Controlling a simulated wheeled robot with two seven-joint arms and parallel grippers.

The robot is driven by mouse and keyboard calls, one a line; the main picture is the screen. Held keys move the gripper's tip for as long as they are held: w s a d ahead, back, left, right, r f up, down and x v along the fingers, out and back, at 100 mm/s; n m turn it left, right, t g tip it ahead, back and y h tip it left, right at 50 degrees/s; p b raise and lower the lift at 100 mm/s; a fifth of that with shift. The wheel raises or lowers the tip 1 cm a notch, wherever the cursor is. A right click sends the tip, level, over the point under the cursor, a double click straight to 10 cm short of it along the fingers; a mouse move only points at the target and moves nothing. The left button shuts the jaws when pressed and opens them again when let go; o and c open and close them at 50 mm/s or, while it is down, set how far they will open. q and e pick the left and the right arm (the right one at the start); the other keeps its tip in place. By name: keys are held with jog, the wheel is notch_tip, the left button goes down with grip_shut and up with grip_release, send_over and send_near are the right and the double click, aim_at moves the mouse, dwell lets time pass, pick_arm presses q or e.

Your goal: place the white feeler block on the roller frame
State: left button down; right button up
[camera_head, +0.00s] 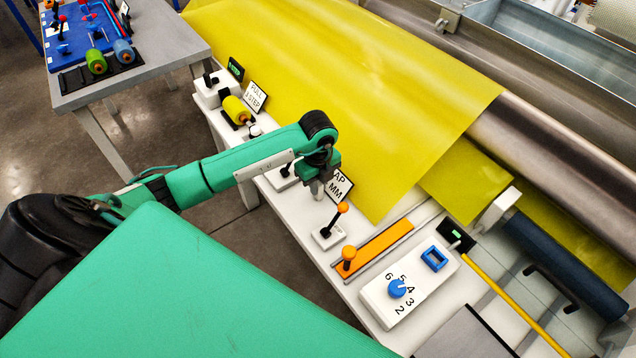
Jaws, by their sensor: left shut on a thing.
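My left gripper (318,189) points down over the white bench, just left of the sign with "AP MM" visible. It is shut; a small pale thing at its jaws looks like the white feeler block, mostly hidden by the jaws and wrist. A light bracket (496,209) stands at the near end of a dark blue roller (567,265) on the right, apart from the gripper; it looks like part of the roller frame. My right gripper is out of view.
The white bench (352,292) carries an orange-knobbed lever (341,208), an orange slide (385,246) and a white dial box (408,284). A yellow sheet (350,90) lies behind the gripper. A yellow rod (515,305) crosses the right side. A side table (170,50) stands at upper left.

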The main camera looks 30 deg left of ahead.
pick_arm(q)
jog(key=shift+f, duration=0.1)
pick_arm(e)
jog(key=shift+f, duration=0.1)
pick_arm(q)
jog(key=c, duration=1.4)
grip_release()
jog(key=shift+o, duration=0.2)
jog(key=shift+r, duration=0.45)
notch_tip(320, 180, up, 5)
jog(key=shift+b, duration=0.35)
notch_tip(320, 180, up, 6)
jog(key=shift+r+b, duration=0.2)
jog(key=shift+b, duration=0.1)
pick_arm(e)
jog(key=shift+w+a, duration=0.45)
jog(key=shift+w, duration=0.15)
